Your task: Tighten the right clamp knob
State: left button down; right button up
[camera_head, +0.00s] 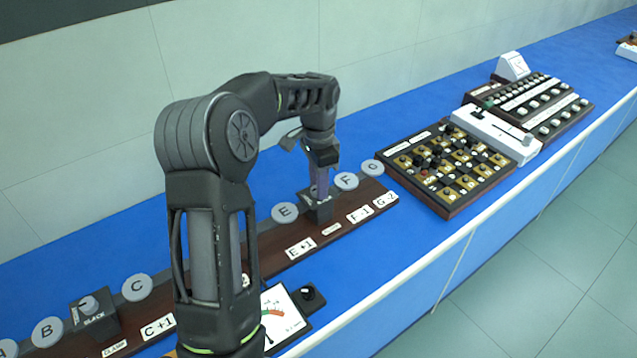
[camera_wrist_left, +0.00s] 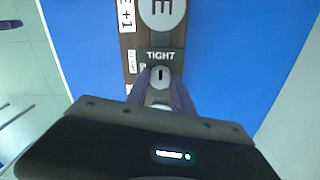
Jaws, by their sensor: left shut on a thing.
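The right clamp (camera_head: 318,211) is a dark grey block on the brown rail between the E and F discs. In the left wrist view its face reads TIGHT (camera_wrist_left: 161,56). Its light grey knob (camera_wrist_left: 160,76) shows a dark slot pointing at that word. My left gripper (camera_head: 319,192) points down over this clamp and is shut on the knob, with one finger on either side in the left wrist view (camera_wrist_left: 160,96). The left clamp (camera_head: 92,313), near the B and C discs, reads SLACK. My right gripper is not in view.
The brown rail (camera_head: 275,262) carries lettered grey discs, with the E disc (camera_head: 285,212) and F disc (camera_head: 346,181) close beside the gripper. A dial meter (camera_head: 285,318) stands in front. A switch panel (camera_head: 445,165) is to the right. Blue bench lies bare behind the rail.

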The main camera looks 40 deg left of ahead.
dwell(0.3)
pick_arm(q)
jog(key=c, duration=1.1)
grip_release()
jog(key=shift+r+b, duration=0.5)
jog(key=shift+r, duration=3.4)
